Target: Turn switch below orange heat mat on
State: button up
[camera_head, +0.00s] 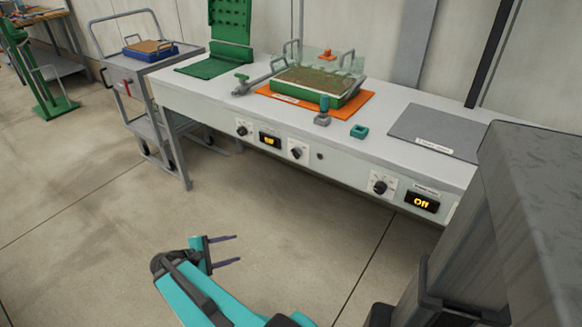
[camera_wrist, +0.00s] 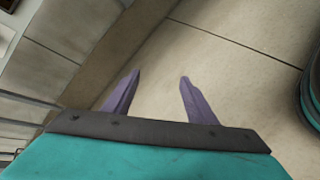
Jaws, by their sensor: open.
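The orange heat mat (camera_head: 362,103) lies on the white bench, under a green tray (camera_head: 335,102) of brown soil. On the bench front below it are a black rotary knob (camera_head: 242,130), a small lit display (camera_head: 269,140) with amber text too small to read, and another black knob (camera_head: 297,153). Which way these knobs point is hard to tell. My gripper (camera_head: 238,249) is open and empty, low over the floor in front of the bench, well apart from the knobs. Its two purple fingers also show in the wrist view (camera_wrist: 160,76), with bare floor beyond.
A grey mat (camera_head: 440,128) lies at the bench's right; below it are a knob (camera_head: 379,187) and a display (camera_head: 422,202) reading "Off". A teal square ring (camera_head: 359,131) sits near the front edge. A grey cart (camera_head: 152,85) stands left. The floor before the bench is clear.

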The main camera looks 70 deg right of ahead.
jog(key=s+d+r+g+h+b, duration=0.2)
jog(key=d+r+h+b, duration=0.25)
jog(key=d+r, duration=0.5)
jog(key=g+h+b, duration=0.3)
jog(key=b, duration=0.1)
send_near(294, 156)
jog(key=v, duration=0.5)
jog(key=shift+w+r, duration=0.15)
jog(key=shift+w, duration=0.05)
jog(key=shift+d, duration=0.15)
jog(key=b+x, duration=0.1)
jog(key=x, duration=1.2)
jog(key=shift+s+d+b, duration=0.25)
jog(key=shift+d+b, duration=0.05)
jog(key=c, duration=0.9)
jog(key=shift+a, duration=0.15)
jog(key=shift+c, duration=0.9)
